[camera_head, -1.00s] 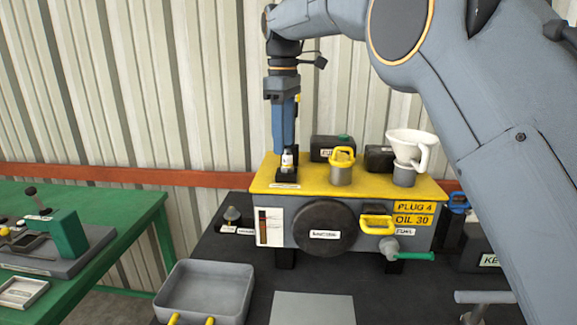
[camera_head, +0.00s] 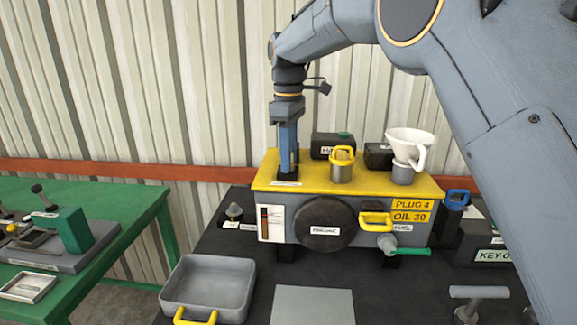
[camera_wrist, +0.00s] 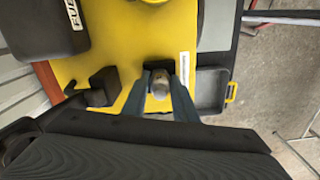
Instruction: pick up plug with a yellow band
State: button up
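A small pale round plug (camera_wrist: 159,87) shows end-on between my fingertips in the wrist view. It stands on a dark base at the left end of the yellow-topped tank (camera_head: 385,183). No yellow band on it can be made out now. My gripper (camera_head: 288,165) points straight down over that end of the tank and hides the plug in the head view. In the wrist view, the two blue-grey fingers (camera_wrist: 160,85) straddle the plug, one on each side. They look apart with little gap, and firm contact is not visible.
A black can (camera_wrist: 45,28) and a dark block (camera_wrist: 103,87) stand close by on the tank top. A yellow-handled canister (camera_head: 341,172) and a white funnel (camera_head: 408,144) stand further right. A grey tray (camera_head: 205,283) lies on the bench in front.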

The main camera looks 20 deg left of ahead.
grip_shut()
jog(key=shift+r, duration=0.1)
notch_tip(320, 180, up, 10)
jog(key=shift+f+b, duration=0.25)
jog(key=shift+b, duration=1)
notch_tip(320, 180, up, 6)
jog(key=p, duration=0.9)
jog(key=shift+r, duration=0.2)
